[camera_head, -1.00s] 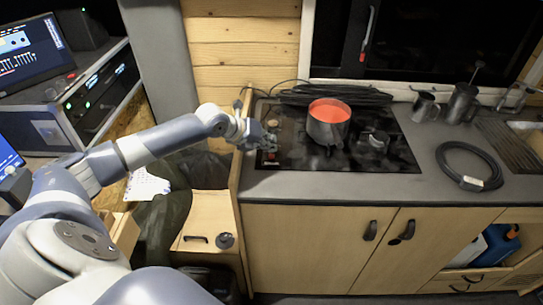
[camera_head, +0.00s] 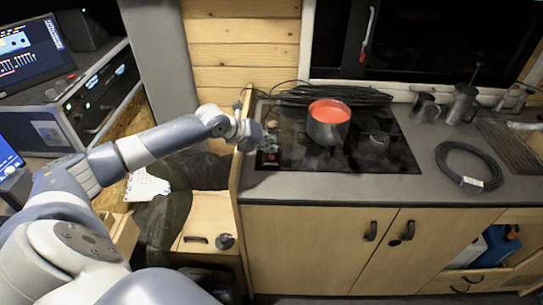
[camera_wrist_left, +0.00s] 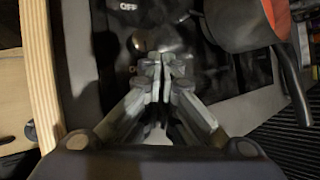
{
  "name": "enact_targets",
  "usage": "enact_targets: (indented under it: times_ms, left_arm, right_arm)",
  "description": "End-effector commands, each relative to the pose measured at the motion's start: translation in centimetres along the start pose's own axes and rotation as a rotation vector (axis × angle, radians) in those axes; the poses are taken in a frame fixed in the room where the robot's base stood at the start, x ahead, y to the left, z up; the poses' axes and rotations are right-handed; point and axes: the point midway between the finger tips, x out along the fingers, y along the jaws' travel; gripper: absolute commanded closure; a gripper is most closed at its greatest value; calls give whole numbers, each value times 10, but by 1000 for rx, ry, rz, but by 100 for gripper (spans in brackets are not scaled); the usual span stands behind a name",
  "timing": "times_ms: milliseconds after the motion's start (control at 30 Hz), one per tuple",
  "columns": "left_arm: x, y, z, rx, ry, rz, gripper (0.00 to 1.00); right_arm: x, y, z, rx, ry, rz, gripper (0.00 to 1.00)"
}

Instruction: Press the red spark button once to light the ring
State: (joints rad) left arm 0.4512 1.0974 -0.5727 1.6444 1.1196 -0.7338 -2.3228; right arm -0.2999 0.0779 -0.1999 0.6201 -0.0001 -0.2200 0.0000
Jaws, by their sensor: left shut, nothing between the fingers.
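The black stovetop (camera_head: 390,158) is set in the grey counter. A pot (camera_head: 328,132) with red contents stands on it, and its side also shows in the wrist view (camera_wrist_left: 240,28). My left gripper (camera_head: 270,143) is shut and empty, over the stovetop's front left corner. In the wrist view its fingertips (camera_wrist_left: 163,62) are together and point at the control strip, where a round knob (camera_wrist_left: 137,42) sits beside an OFF label. A small reddish spot (camera_head: 271,165) shows just below the gripper in the head view. The spark button cannot be made out clearly; the fingers cover part of the strip.
A wooden panel edge (camera_head: 240,190) rises close to the left of the gripper. A second ring (camera_head: 379,140) lies right of the pot. A cable coil (camera_head: 468,166) and metal mugs (camera_head: 425,107) are farther right on the counter. The front counter strip is clear.

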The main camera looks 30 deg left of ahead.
Motion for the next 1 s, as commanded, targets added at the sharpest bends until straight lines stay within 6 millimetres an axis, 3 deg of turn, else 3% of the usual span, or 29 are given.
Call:
enact_targets:
  times_ms: [1000]
  left_arm:
    - [9, 6, -6, 0, 0, 0, 100]
  right_arm:
    - [6, 2, 1, -1, -1, 2, 64]
